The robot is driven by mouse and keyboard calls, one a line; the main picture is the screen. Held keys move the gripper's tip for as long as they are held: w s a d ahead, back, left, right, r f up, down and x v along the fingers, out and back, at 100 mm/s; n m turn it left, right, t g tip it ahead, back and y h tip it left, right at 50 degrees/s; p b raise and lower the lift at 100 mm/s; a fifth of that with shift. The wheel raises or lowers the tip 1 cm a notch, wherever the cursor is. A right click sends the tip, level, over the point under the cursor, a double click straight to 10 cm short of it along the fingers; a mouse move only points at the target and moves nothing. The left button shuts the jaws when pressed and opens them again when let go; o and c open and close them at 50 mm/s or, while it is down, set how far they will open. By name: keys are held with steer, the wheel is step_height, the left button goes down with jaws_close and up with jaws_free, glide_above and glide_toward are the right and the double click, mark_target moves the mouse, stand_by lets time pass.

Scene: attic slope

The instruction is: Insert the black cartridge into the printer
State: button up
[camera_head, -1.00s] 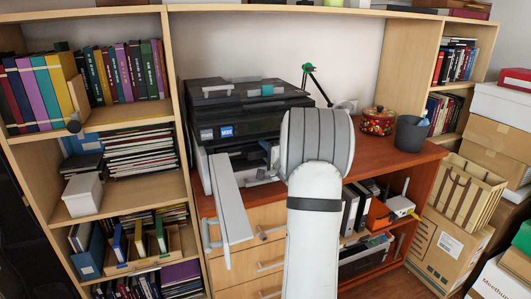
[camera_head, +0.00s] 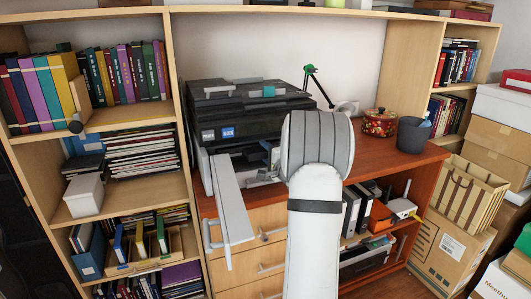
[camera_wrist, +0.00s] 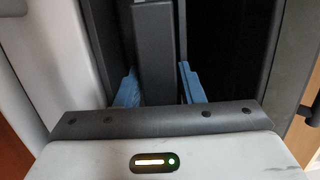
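The black printer (camera_head: 250,115) stands on the desk with its light grey front door (camera_head: 230,200) hanging open. My gripper is hidden behind my own arm in the head view, at the printer's open front. In the wrist view my gripper (camera_wrist: 158,82) has its two blue fingertips on either side of a long dark bar, which looks like the black cartridge (camera_wrist: 155,50). The bar lies close to the left finger, and a narrow dark gap shows by the right finger. The bar runs forward into a dark opening of the printer; its far end is out of view.
The open door's pale panel (camera_wrist: 45,55) is close on the left in the wrist view. A shelf (camera_head: 130,185) adjoins at left.

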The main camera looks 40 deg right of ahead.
steer(key=shift+r, duration=0.65)
steer(key=shift+s+p, duration=0.25)
steer(key=shift+p, duration=0.05)
steer(key=s+a+p, duration=0.3)
steer(key=s+p, duration=0.2)
steer(key=s, duration=0.9)
steer(key=shift+a+f, duration=0.3)
steer(key=shift+f, duration=0.05)
steer(key=shift+s, duration=0.1)
steer(key=shift+c, duration=0.2)
